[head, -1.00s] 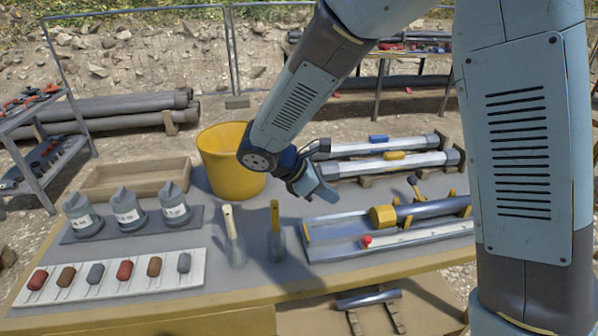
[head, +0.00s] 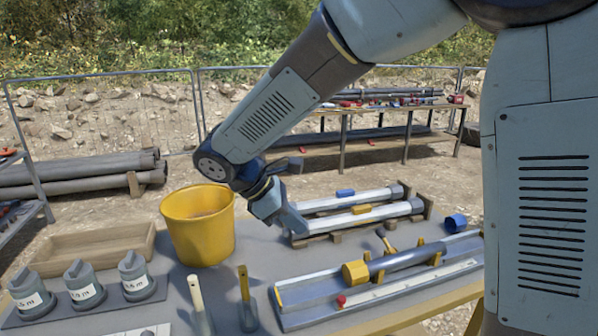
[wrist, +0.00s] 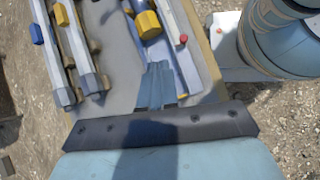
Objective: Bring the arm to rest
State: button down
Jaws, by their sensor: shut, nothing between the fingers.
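My gripper (head: 293,222) is at the end of my blue-grey arm, held above the table to the right of the yellow bucket (head: 203,240). Its fingers are together with nothing between them. The exact height of the fingertips over the table cannot be told.
Two tubes with blue and yellow clips (head: 362,212) lie on supports just right of my gripper. A metal tray (head: 300,312) holds a pipe. Several weights (head: 84,284), a wooden box (head: 95,250) and two trowels stand left and front. A blue ring (head: 456,222) sits behind the tray.

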jog(key=s+d+r+m+t+y, duration=0.1)
jog(key=s+d+r+m+y, duration=0.1)
jog(key=d+m, duration=0.4)
jog(key=s+d+r+m+t+y, duration=0.1)
jog(key=s+d+r+m+y, duration=0.2)
jog(key=s+d+m, duration=0.3)
jog(key=s+d+r+m+t+y, duration=0.1)
jog(key=d+m, duration=0.6)
jog(key=d, duration=0.7)
notch_tip(320, 180, up, 3)
jog(key=s+y, duration=0.1)
jog(key=s, duration=0.1)
jog(key=shift+s+t, duration=0.3)
jog(key=shift+s, duration=0.1)
